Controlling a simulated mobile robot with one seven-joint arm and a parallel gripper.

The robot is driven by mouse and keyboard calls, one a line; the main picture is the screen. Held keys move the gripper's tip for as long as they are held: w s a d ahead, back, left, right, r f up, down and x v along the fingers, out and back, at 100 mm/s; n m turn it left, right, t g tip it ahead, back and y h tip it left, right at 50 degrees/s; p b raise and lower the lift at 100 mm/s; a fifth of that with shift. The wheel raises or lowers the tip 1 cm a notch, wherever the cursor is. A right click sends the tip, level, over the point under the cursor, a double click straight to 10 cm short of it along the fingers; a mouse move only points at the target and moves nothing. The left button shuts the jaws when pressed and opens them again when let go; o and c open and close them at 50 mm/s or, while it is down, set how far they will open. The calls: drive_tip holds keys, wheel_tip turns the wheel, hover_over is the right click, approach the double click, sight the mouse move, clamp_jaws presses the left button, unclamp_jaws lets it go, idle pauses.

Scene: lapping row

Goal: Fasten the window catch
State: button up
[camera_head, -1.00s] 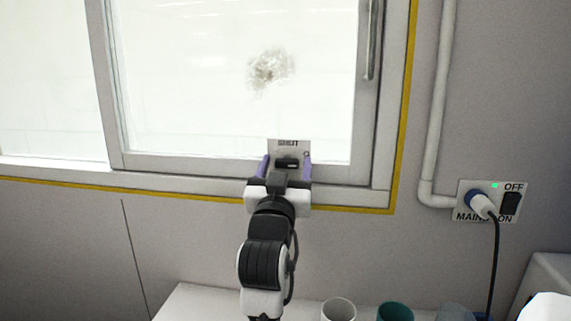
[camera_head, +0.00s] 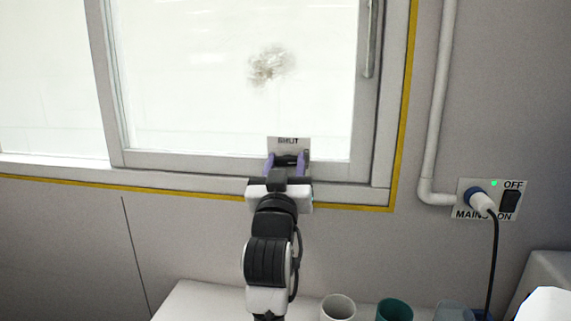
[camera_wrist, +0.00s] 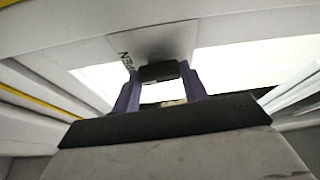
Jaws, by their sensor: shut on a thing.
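The window catch (camera_head: 290,156) is a small dark piece at the bottom rail of the sliding window, below a pale label plate (camera_head: 289,142) lettered "SHUT". In the wrist view the dark catch (camera_wrist: 158,72) sits between the purple fingertips, with part of the word "OPEN" on the plate beside it. My gripper (camera_head: 288,163) has its purple fingers closed in on the catch from both sides; it also shows in the wrist view (camera_wrist: 160,82). The fingers and wrist hide part of the catch in the head view.
The window sash (camera_head: 230,162) has a vertical handle (camera_head: 370,40) on its right. A mains switch panel (camera_head: 490,204) with a plugged-in cable is on the right wall. A white cup (camera_head: 338,308) and a teal cup (camera_head: 394,311) stand below on a pale surface (camera_head: 205,302).

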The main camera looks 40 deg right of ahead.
drive_tip(key=n+t+y, duration=0.1)
drive_tip(key=n, duration=0.2)
drive_tip(key=n+y+p, duration=0.1)
drive_tip(key=n, duration=0.1)
drive_tip(key=shift+s+r+n+t, duration=0.1)
drive_tip(key=shift+n+t, duration=0.3)
drive_tip(key=n+y, duration=0.1)
drive_tip(key=n, duration=0.2)
drive_tip(key=n+y, duration=0.2)
drive_tip(key=n, duration=0.1)
drive_tip(key=shift+d+t, duration=0.1)
drive_tip(key=shift+t, duration=0.3)
drive_tip(key=n+y, duration=0.2)
drive_tip(key=n, duration=0.3)
drive_tip(key=shift+n+g+y, duration=0.7)
drive_tip(key=shift+n+g, duration=0.1)
drive_tip(key=shift+n, duration=1.2)
drive_tip(key=o, duration=1)
